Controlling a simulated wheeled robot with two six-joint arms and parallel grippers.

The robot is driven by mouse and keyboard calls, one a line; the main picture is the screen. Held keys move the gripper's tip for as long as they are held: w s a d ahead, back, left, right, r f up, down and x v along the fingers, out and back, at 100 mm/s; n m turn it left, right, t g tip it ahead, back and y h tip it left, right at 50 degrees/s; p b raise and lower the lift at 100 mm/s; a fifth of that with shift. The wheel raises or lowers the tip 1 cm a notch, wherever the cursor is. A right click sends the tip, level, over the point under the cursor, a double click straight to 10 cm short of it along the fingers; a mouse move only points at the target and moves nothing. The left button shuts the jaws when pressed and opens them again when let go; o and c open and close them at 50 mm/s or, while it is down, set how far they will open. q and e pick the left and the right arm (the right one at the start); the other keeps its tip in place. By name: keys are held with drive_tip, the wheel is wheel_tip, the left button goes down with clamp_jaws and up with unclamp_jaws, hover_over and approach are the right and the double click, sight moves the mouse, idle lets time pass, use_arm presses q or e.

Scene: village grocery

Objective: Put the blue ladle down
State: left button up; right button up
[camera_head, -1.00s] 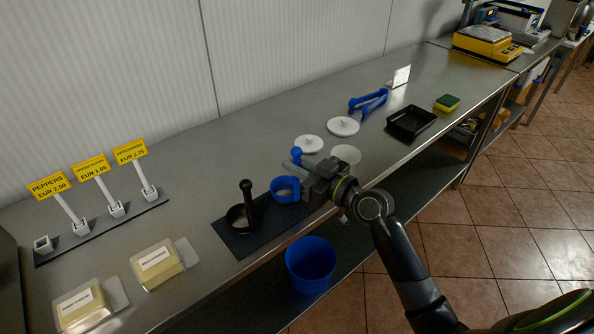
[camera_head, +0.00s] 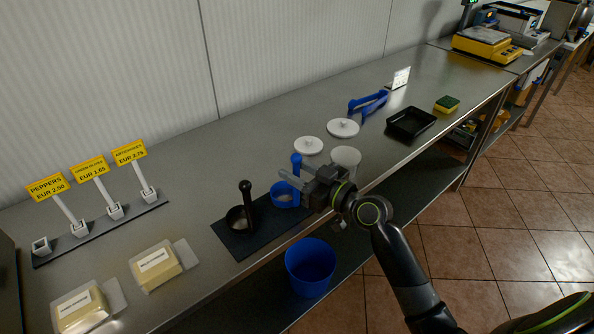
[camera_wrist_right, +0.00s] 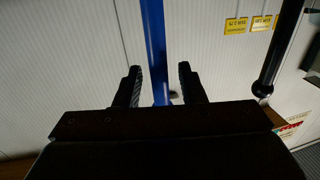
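The blue ladle (camera_head: 285,197) stands with its cup on the dark mat (camera_head: 243,246) and its handle pointing up. My right gripper (camera_head: 291,179) is open around the handle. In the right wrist view the blue handle (camera_wrist_right: 154,45) runs between the two spread fingers, with a gap on each side. The lower handle is partly hidden by the gripper. A black ladle (camera_head: 247,194) stands upright on the same mat, left of the blue one. My left gripper is not in view.
White lids (camera_head: 342,128) and a whitish cup (camera_head: 346,157) are close behind and right of my gripper. Blue tongs (camera_head: 368,104) and a black tray (camera_head: 411,122) lie farther right. A blue bucket (camera_head: 310,266) is below the counter's front edge. Price signs (camera_head: 90,170) stand left.

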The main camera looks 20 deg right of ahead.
drive_tip(key=shift+r, duration=0.25)
drive_tip(key=b+v, duration=0.2)
drive_tip(key=v, duration=1)
drive_tip(key=shift+f, duration=0.2)
